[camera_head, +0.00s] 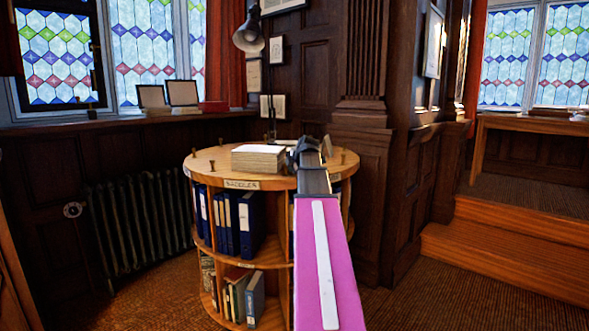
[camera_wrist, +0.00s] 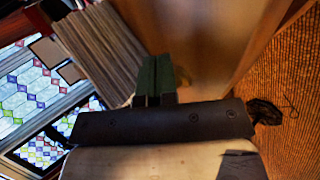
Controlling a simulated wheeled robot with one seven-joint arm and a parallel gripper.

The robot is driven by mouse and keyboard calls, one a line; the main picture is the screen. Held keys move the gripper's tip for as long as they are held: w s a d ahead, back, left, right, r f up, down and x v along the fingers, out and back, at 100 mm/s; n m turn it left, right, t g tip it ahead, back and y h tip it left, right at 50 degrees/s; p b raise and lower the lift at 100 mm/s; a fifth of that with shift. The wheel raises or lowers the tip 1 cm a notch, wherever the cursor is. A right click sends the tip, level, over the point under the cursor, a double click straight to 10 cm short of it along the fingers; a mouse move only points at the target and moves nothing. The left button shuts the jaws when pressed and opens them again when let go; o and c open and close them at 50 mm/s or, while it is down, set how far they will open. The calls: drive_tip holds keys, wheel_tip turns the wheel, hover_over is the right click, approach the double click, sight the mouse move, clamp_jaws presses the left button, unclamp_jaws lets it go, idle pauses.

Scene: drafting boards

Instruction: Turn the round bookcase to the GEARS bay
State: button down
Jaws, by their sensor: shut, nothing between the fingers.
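The round bookcase (camera_head: 212,166) stands in the middle of the head view, with a wooden top and two visible shelf levels. The label (camera_head: 241,184) on its facing bay seems to read "SADDLES". No GEARS label is readable; my arm hides part of the right side. Short pegs (camera_head: 194,152) stand around the top's rim. My gripper (camera_head: 308,146) is over the top, right of a paper stack (camera_head: 258,160). In the wrist view its green fingers (camera_wrist: 155,78) are shut and empty, close to the stack and the wooden top (camera_wrist: 190,35). I cannot tell whether they touch anything.
Blue binders (camera_head: 246,222) fill part of the upper shelf, and books (camera_head: 250,296) stand below. A desk lamp (camera_head: 249,38) rises behind the top. A radiator (camera_head: 140,222) is at left, a panelled pillar (camera_head: 360,190) close at right, and wooden steps (camera_head: 510,255) farther right.

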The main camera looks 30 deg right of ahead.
drive_tip(key=shift+m+h, duration=0.3)
drive_tip(key=shift+m, duration=0.1)
drive_tip(key=a, duration=0.2)
drive_tip(key=w+a, duration=0.1)
drive_tip(key=a, duration=0.2)
drive_tip(key=shift+w+a, duration=0.15)
drive_tip(key=shift+a, duration=0.1)
drive_tip(key=shift+m+h, duration=0.4)
drive_tip(key=shift+w+a, duration=0.35)
drive_tip(key=shift+a, duration=0.55)
drive_tip(key=shift+w+a, duration=0.4)
drive_tip(key=shift+a, duration=0.55)
drive_tip(key=shift+w+a, duration=0.35)
drive_tip(key=shift+a, duration=0.55)
drive_tip(key=shift+a, duration=0.1)
